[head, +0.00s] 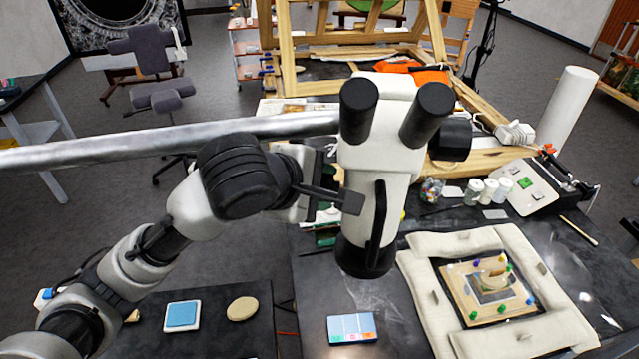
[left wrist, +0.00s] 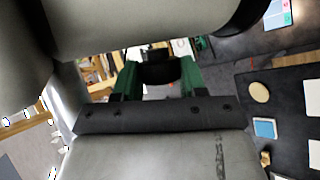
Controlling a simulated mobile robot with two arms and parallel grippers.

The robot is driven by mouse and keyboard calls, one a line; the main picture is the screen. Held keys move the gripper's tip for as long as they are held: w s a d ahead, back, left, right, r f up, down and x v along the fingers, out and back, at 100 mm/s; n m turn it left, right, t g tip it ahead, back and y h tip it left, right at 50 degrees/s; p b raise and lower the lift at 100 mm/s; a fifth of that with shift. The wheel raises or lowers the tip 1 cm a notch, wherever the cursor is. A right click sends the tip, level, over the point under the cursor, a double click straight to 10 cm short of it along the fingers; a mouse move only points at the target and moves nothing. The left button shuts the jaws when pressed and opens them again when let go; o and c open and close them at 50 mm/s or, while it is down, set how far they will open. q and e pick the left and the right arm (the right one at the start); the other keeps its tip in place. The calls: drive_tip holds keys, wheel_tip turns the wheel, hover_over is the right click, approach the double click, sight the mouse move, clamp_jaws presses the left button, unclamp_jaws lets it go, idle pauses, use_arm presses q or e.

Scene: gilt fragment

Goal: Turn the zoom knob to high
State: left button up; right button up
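A white microscope head (head: 375,165) with two black eyepieces stands in the middle of the head view. A black knob (head: 450,138) sticks out on its right side. My left gripper (head: 335,195) is at the microscope's left side, one dark finger crossing in front of the body. In the left wrist view a black knob (left wrist: 160,72) sits between the two green fingers (left wrist: 160,82). It nearly fills the gap; I cannot tell whether both fingers press on it. The knob's marks are not readable. My right gripper is not in view.
A padded frame (head: 430,290) with a pinned fragment lies on the dark table at right. A blue-and-white card (head: 351,328) lies below the microscope. A metal boom (head: 170,140) runs left from the microscope, above my left arm. A wooden easel (head: 360,50) stands behind.

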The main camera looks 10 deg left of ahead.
use_arm(q)
drive_tip(key=shift+c, duration=1.4)
drive_tip(key=shift+s+f+t+b, duration=0.15)
drive_tip(key=shift+f+t+b, duration=0.15)
drive_tip(key=shift+t+b, duration=0.25)
drive_tip(key=t+b, duration=0.1)
drive_tip(key=m+t+b, duration=0.1)
drive_tip(key=b, duration=0.1)
drive_tip(key=shift+f+t+h, duration=0.3)
drive_tip(key=shift+t+h, duration=0.05)
drive_tip(key=shift+h, duration=0.05)
drive_tip(key=shift+r+m+t+b, duration=0.1)
drive_tip(key=shift+m+t+b, duration=0.2)
drive_tip(key=shift+t+b, duration=0.1)
drive_tip(key=shift+r, duration=0.25)
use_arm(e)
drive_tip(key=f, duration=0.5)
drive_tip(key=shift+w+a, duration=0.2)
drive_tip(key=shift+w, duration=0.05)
use_arm(q)
drive_tip(key=o, duration=0.9)
